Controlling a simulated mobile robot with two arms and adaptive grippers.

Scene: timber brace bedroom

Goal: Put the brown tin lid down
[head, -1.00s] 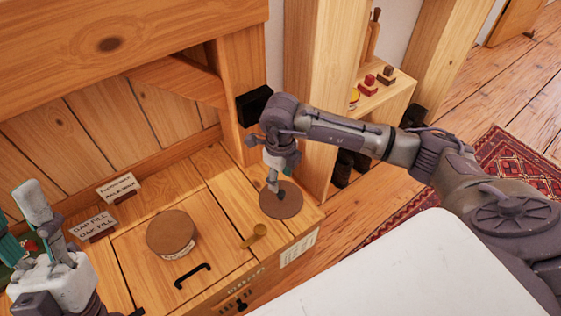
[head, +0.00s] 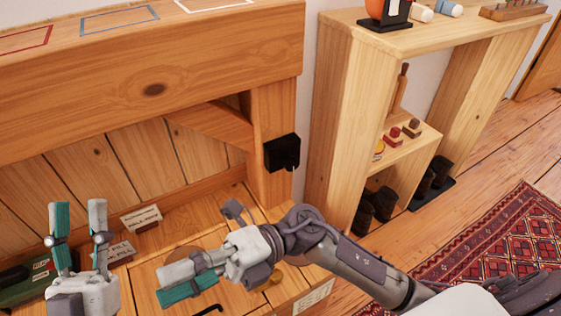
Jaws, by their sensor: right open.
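My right gripper (head: 163,285) is open, its two fingers spread and pointing left above the wooden chest top. No lid shows between its fingers. Behind its upper finger, part of a round brown-topped tin (head: 182,255) shows on the chest. The flat brown disc, which looks like the tin lid, is not visible now; my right arm covers the place where it lay on the right of the chest top. My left gripper (head: 79,208) points up at the left with its fingers apart and empty.
Small cards (head: 141,218) stand left of the tin. A wooden peg (head: 271,281) and a black handle (head: 209,309) are partly visible. A black box (head: 281,152) is on the post. A shelf unit (head: 338,110) stands to the right; a red rug (head: 490,240) lies beyond.

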